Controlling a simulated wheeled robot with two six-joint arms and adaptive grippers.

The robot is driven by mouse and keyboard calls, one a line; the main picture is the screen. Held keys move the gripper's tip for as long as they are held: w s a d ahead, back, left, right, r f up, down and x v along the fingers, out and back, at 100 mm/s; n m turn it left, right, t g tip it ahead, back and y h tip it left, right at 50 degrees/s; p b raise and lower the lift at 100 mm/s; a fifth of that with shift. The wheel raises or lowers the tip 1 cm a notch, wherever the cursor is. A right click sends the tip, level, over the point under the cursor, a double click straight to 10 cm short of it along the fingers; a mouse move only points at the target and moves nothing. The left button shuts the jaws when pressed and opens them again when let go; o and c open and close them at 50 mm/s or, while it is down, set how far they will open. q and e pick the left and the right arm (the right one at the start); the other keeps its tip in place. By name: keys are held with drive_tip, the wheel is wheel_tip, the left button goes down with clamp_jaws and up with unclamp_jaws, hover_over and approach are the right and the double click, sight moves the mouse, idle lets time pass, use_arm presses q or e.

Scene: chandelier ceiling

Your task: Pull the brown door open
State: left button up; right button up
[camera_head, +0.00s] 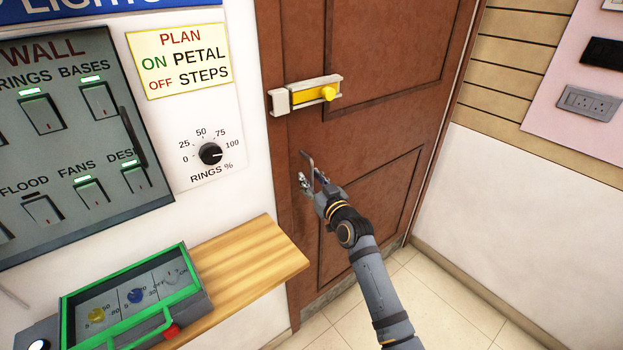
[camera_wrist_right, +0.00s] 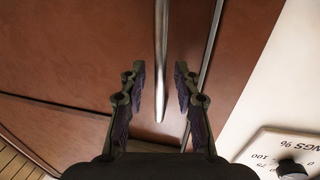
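The brown door (camera_head: 385,75) fills the middle of the head view and looks closed against its frame. A slim metal bar handle (camera_head: 308,160) stands upright near its left edge and shows in the wrist view (camera_wrist_right: 161,60). A yellow sliding bolt (camera_head: 310,96) with a round knob sits above the handle; I cannot tell whether its bar enters the pale catch (camera_head: 279,101) on the left. My right gripper (camera_head: 310,181) is open at the handle. In the wrist view, its fingers (camera_wrist_right: 160,88) are on either side of the bar, with gaps showing. My left gripper is not visible.
A wooden shelf (camera_head: 255,262) with a green-framed control box (camera_head: 190,262) juts out left of the door. A switch panel (camera_head: 60,140) and a rings dial (camera_head: 210,153) are on the left wall. Tiled floor (camera_head: 440,300) is clear at lower right.

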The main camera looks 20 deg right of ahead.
drive_tip(key=shift+c, duration=0.3)
clamp_jaws()
drive_tip(key=shift+f, duration=0.1)
